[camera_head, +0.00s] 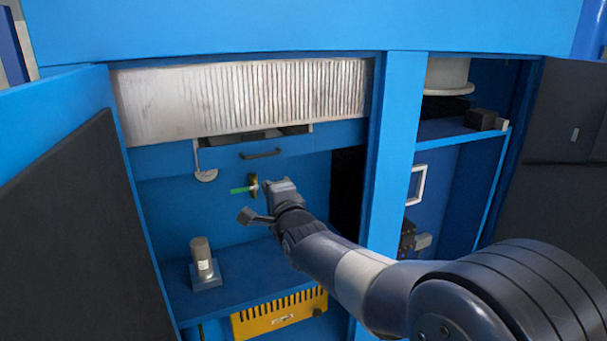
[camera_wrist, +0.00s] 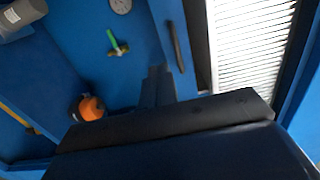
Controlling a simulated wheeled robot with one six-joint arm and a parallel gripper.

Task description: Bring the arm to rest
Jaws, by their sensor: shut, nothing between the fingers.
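My gripper (camera_head: 268,188) is at the end of my dark arm, which reaches from the lower right into the open blue cabinet. A small brass valve with a green handle (camera_head: 241,190) is on the cabinet's back wall, just left of my gripper in the head view. In the wrist view the valve (camera_wrist: 118,50) stands apart from the fingers, with a gap of blue wall between. I cannot tell the exact depth between them.
A ribbed metal unit (camera_head: 245,95) and a dark drawer-like handle (camera_head: 261,154) are above my gripper. A grey cylinder (camera_head: 201,258) stands on the lower shelf, with a yellow slotted box (camera_head: 278,314) below. A blue post (camera_head: 394,160) and open doors (camera_head: 75,220) flank the space. An orange knob (camera_wrist: 92,107) shows too.

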